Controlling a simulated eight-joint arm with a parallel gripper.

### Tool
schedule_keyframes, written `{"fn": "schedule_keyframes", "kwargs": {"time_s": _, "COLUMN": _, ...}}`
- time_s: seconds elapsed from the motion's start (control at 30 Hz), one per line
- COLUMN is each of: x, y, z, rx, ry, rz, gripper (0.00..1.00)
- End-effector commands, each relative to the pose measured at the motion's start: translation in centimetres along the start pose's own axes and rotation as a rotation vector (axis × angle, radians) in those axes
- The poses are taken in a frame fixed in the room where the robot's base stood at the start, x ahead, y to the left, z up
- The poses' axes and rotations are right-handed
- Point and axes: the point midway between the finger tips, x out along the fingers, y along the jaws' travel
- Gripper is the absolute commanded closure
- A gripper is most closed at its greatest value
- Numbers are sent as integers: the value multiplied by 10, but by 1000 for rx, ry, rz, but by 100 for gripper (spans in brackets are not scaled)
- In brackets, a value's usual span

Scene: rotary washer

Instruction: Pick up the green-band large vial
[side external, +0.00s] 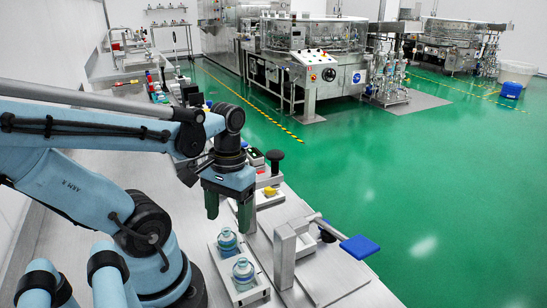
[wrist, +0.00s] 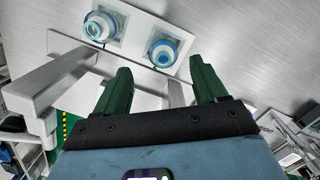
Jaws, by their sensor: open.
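Two clear glass vials with blue-teal bands stand upright in a pale two-place holder (side external: 252,294). The far vial (side external: 227,241) is just below my gripper (side external: 228,213) in the side view, and the near vial (side external: 244,273) is closer to the camera. The wrist view shows a left vial (wrist: 101,27) and a right vial (wrist: 163,47) from above. I cannot clearly tell which has a green band. My gripper (wrist: 160,64) is open, with its two green fingers apart and pointing down. Nothing is between them, and the fingers stay above the vials without visible contact.
A metal stand with a lever and blue pad (side external: 359,246) is right of the holder. Another fixture with a black knob (side external: 273,157) stands behind my gripper. The green floor lies beyond the bench edge. A washer machine (side external: 312,62) is in the background.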

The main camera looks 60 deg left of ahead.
Motion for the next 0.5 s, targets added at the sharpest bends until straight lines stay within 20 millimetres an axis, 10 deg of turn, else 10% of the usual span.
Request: {"fn": "schedule_keyframes", "kwargs": {"time_s": 0.5, "x": 38, "y": -5, "z": 0, "rx": 1, "ry": 1, "rz": 0, "gripper": 29}}
